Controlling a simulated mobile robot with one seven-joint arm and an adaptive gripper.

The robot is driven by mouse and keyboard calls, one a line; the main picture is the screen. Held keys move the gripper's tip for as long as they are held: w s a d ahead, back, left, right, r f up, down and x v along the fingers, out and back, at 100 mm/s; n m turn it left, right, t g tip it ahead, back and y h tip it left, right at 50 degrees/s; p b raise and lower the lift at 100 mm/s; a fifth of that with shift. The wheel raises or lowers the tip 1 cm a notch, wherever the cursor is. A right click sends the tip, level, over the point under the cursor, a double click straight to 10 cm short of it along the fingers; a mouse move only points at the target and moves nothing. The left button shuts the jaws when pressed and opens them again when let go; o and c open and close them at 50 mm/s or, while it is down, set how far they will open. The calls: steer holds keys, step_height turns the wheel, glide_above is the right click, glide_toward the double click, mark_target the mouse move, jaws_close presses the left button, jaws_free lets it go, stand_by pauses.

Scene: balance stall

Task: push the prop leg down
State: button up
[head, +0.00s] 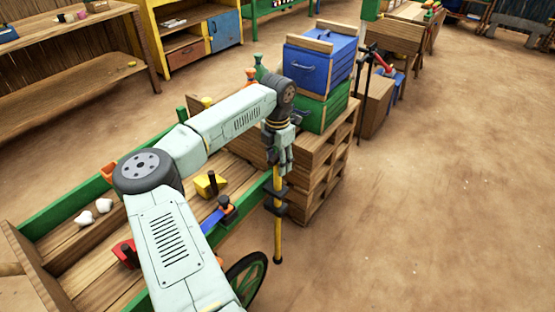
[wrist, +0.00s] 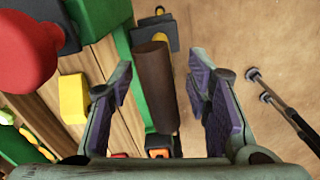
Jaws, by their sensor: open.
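The prop leg (head: 277,235) looks like a yellow upright pole at the cart's side, held by dark brackets, with a dark foot at its lower end. I cannot tell whether the foot touches the ground. My gripper (head: 283,165) is above the pole's upper end, pointing down. In the wrist view my gripper (wrist: 160,72) is open, with a finger on each side of a brown cylindrical bar (wrist: 155,85). The bar appears between or just below the fingers, and I see no clear contact. A yellow piece in a dark bracket (wrist: 165,42) shows beyond it.
The cart has a green rim (head: 75,207) and a spoked wheel (head: 247,278). A yellow block (head: 210,184) lies on its bed. A wooden crate stack (head: 322,178) with blue (head: 310,72) and green boxes stands just behind the pole. Open dirt floor lies to the right.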

steer(key=shift+c, duration=0.5)
jaws_close()
stand_by(0.3)
